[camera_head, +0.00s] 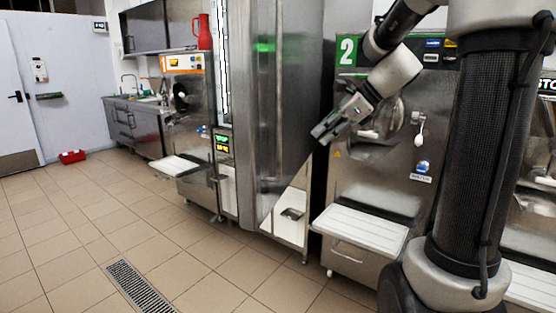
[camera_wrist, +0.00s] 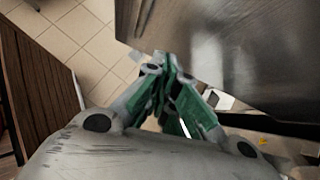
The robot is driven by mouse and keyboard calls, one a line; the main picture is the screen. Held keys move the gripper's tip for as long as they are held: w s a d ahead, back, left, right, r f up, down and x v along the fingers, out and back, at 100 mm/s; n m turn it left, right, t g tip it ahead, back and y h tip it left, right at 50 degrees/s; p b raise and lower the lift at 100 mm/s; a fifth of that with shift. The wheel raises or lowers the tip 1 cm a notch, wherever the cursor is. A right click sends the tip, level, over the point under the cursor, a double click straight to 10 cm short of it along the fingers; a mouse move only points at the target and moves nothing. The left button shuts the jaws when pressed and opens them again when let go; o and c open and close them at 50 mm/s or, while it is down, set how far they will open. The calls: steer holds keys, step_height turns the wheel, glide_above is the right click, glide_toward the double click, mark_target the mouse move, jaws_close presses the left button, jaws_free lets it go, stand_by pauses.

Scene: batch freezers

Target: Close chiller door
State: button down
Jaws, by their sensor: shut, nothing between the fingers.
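The chiller door (camera_head: 290,100) is a tall, shiny steel panel in the middle of the head view. It appears to stand out from the cabinet at an angle, with a pale lower part (camera_head: 290,215) of the unit showing beneath and beside it; I cannot tell the exact angle. In the wrist view a large steel panel (camera_wrist: 245,50), which looks like the door, fills the upper right. My gripper (camera_head: 322,134) is beside the door's right edge, fingers together and empty. In the wrist view its green-padded fingertips (camera_wrist: 162,62) are close to the panel's edge; contact is unclear.
Batch freezer 2 (camera_head: 365,185) stands right of the chiller, with a white shelf (camera_head: 362,230) jutting out. Another freezer (camera_head: 190,130) stands to the left. A floor drain (camera_head: 140,287) and open tiled floor lie in front. A red box (camera_head: 72,156) sits far left.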

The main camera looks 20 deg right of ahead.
steer(key=m, duration=0.2)
glide_toward(271, 163)
steer(key=shift+x, duration=2.3)
steer(key=shift+f, duration=0.1)
